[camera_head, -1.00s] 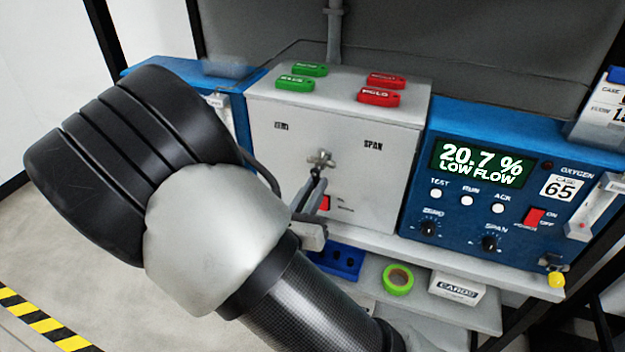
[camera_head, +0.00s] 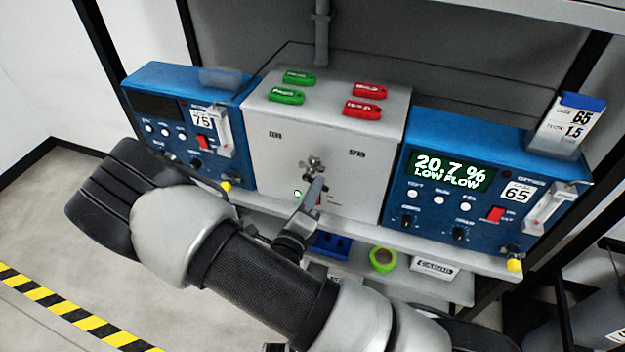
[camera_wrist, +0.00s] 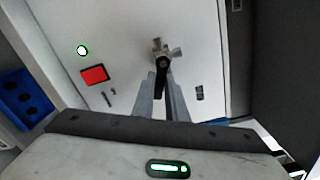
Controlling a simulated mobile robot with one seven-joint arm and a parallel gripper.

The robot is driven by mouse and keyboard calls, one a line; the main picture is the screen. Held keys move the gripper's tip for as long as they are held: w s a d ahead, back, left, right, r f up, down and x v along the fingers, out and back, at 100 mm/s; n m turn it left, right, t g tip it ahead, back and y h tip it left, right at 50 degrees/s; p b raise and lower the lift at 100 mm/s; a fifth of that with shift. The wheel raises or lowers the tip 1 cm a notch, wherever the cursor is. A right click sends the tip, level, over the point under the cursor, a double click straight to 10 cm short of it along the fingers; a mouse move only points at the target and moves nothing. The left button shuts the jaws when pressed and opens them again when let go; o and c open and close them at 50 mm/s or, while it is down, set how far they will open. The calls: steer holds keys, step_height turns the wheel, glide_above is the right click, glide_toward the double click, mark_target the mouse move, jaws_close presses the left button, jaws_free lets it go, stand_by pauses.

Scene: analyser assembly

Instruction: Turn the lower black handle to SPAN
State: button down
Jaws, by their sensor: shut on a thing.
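In the wrist view, the black handle (camera_wrist: 161,72) extends from the metal valve (camera_wrist: 160,48) down between my fingers. My gripper (camera_wrist: 163,90) is shut on this handle. In the head view my gripper (camera_head: 315,186) reaches the valve from below and largely hides the handle.
A green light (camera_wrist: 82,50) and a red switch (camera_wrist: 93,75) are beside the valve. Green and red tags (camera_head: 286,96) lie on the box top. The right analyser (camera_head: 470,190) reads 20.7 % LOW FLOW. A blue holder (camera_head: 330,245) and green tape (camera_head: 383,260) are on the shelf below.

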steer(key=n+p, duration=0.1)
steer(key=n, duration=0.1)
steer(key=r+n+p, duration=0.1)
steer(key=n+p, duration=0.1)
steer(key=shift+d+r+n+p, duration=0.1)
steer(key=shift+n+p, duration=0.2)
steer(key=shift+n, duration=0.1)
stand_by(0.5)
steer(key=c, duration=1.8)
jaws_free()
steer(key=shift+o, duration=0.2)
steer(key=shift+s, duration=0.1)
steer(key=b+v, duration=0.1)
steer(key=v, duration=1.6)
steer(key=shift+s, duration=0.15)
